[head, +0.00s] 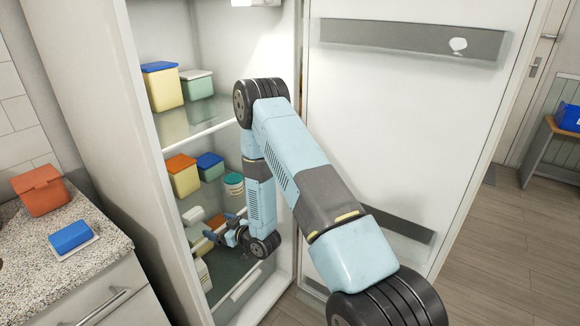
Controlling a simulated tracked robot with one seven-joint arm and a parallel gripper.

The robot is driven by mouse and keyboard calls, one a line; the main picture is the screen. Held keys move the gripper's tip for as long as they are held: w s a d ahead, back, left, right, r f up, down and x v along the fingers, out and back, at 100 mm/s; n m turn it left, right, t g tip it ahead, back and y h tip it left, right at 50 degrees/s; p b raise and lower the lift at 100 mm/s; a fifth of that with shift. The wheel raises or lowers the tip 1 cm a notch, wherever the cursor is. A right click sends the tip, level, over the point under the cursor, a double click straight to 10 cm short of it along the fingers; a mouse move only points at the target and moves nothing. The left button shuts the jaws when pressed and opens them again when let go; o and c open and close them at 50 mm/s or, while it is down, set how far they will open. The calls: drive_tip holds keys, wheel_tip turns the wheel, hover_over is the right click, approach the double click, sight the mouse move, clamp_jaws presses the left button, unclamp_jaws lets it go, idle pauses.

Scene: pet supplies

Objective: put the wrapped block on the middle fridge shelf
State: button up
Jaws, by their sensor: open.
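My gripper (216,236) is inside the open fridge, at the front of the shelf below the top one in view. It is open, with its fingers pointing left. A small brown item (216,221) lies just behind the fingers, and a pale item (193,215) lies to its left. I cannot tell whether either touches the gripper. On the counter, a blue block (71,235) lies on a white dish (80,247). I cannot tell for sure which of these is the wrapped block. My arm hides the fridge's right side.
The upper shelf (205,131) holds a yellow tub (163,90) and a green tub (198,87). Below stand an orange-lidded tub (184,178), a blue-lidded tub (210,168) and a round tub (233,184). An orange box (41,192) stands on the counter. The fridge door (400,110) is open.

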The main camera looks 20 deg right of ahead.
drive_tip(key=w+d+r+m+g+h, duration=0.1)
drive_tip(key=d+r+h, duration=0.25)
drive_tip(key=r, duration=0.85)
drive_tip(key=w+d+r+g+h, duration=0.1)
drive_tip(key=w+d+r+h, duration=0.3)
drive_tip(key=r, duration=0.8)
drive_tip(key=s+d+r+m, duration=0.2)
drive_tip(key=s+d+r, duration=0.3)
drive_tip(key=s+r, duration=0.3)
drive_tip(key=s+d+r+m+g+h, duration=0.2)
drive_tip(key=s+d+r+g+h, duration=0.15)
drive_tip(key=s+r, duration=0.85)
drive_tip(key=s+d+r+m+g, duration=0.1)
drive_tip(key=s, duration=1)
drive_tip(key=s+d+r+m+g+y, duration=0.1)
drive_tip(key=s+d, duration=0.1)
drive_tip(key=s, duration=0.8)
drive_tip(key=shift+s, duration=0.4)
